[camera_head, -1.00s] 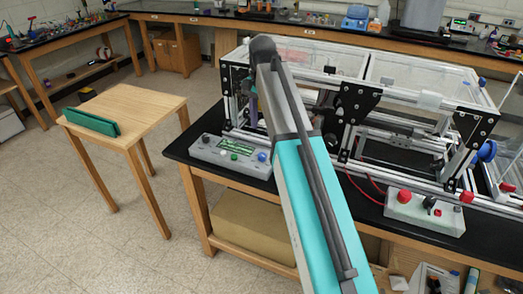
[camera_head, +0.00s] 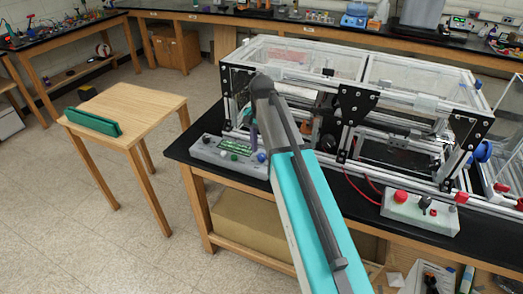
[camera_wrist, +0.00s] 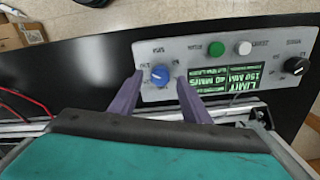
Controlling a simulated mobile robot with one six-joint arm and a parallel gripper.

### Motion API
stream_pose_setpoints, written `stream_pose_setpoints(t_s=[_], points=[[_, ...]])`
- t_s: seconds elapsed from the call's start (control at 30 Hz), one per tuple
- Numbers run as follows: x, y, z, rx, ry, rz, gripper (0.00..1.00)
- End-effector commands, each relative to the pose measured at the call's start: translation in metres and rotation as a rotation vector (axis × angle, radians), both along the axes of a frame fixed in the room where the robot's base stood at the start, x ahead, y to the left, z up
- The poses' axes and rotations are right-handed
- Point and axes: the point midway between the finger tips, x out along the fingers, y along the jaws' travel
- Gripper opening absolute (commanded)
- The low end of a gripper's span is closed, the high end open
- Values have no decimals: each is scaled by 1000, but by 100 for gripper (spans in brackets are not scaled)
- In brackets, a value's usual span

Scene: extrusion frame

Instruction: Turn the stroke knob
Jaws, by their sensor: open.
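The grey control box (camera_head: 230,152) stands at the left end of the black bench. In the wrist view the box face (camera_wrist: 200,46) appears upside down, with a blue knob (camera_wrist: 160,75), a black knob (camera_wrist: 296,66), a green button (camera_wrist: 216,48), a white button (camera_wrist: 243,48) and a lit green display (camera_wrist: 228,80). The knob labels are too small to read surely. My gripper (camera_wrist: 158,88) is open, its two purple fingers on either side of the blue knob, with visible gaps. Contact cannot be told. In the head view one purple finger shows beside the box; my arm hides the rest.
The extrusion frame (camera_head: 345,100) with clear panels rises behind the box. A second box (camera_head: 420,213) with a red button stands to the right, red cables nearby. A wooden table (camera_head: 135,110) with a green object (camera_head: 93,122) is at left. Floor lies open between.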

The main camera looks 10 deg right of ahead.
Motion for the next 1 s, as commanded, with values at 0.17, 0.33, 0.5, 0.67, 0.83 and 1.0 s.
stream_pose_setpoints(t_s=[0.17, 0.33, 0.5, 0.67, 0.83, 1.0], points=[[-1, 0, -10, 0, 1, 1, 43], [0, 1, -14, 0, 0, 1, 43], [0, 1, -14, 0, 0, 1, 43], [0, 1, -14, 0, 0, 1, 28], [0, 1, -14, -1, 1, 2, 2], [0, 1, -14, -1, 1, 6, 2]])
